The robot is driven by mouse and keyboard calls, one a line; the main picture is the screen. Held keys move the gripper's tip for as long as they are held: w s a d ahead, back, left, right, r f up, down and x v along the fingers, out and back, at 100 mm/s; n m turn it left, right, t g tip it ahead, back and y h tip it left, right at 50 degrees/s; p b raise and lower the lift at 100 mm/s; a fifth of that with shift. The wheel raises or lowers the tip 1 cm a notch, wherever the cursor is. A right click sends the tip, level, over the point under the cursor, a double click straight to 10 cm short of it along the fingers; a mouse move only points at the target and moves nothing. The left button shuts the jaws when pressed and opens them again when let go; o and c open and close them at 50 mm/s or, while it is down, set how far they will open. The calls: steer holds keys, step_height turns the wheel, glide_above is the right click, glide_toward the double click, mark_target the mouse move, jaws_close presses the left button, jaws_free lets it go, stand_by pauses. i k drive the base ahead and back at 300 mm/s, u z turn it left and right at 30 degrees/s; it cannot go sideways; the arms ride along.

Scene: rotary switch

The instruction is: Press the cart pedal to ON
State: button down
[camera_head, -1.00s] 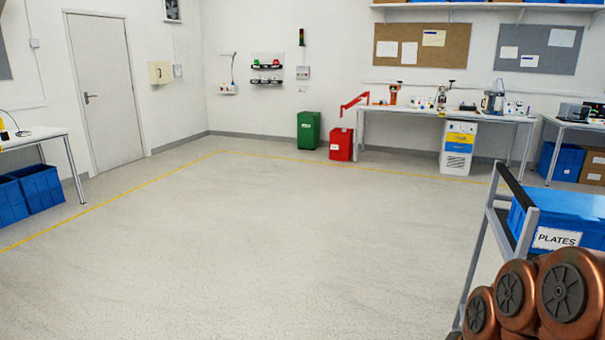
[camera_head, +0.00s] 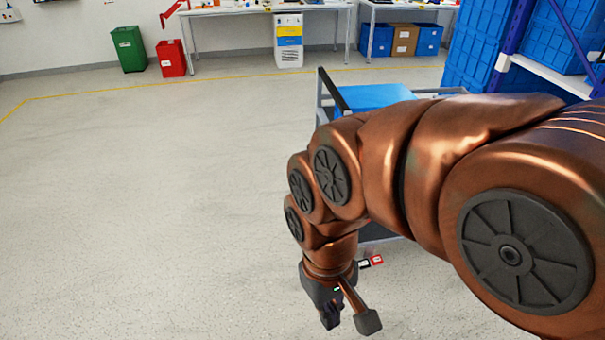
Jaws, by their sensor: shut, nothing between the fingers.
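The cart (camera_head: 319,98) stands right of centre, behind my copper arm, which hides most of it. A black handle bar and grey posts show at its left end. Low at the cart's near end is the pedal (camera_head: 371,262), seen as a small black piece and a red piece with pale marks too small to read. I cannot tell its position. My gripper (camera_head: 332,318) points down near the bottom of the view, shut and empty. In the picture it is below and left of the pedal, apart from it.
A blue crate (camera_head: 378,97) rests on the cart's top. Blue shelving with blue bins (camera_head: 480,50) stands at the right. A green bin (camera_head: 129,49) and a red bin (camera_head: 171,58) stand by the back wall. The floor (camera_head: 150,210) at left is clear.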

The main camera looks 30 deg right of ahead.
mark_target(376, 260)
steer(key=z, duration=1.4)
steer(key=k, duration=0.6)
steer(key=u, duration=0.65)
steer(key=i, duration=1.1)
steer(key=u, duration=0.15)
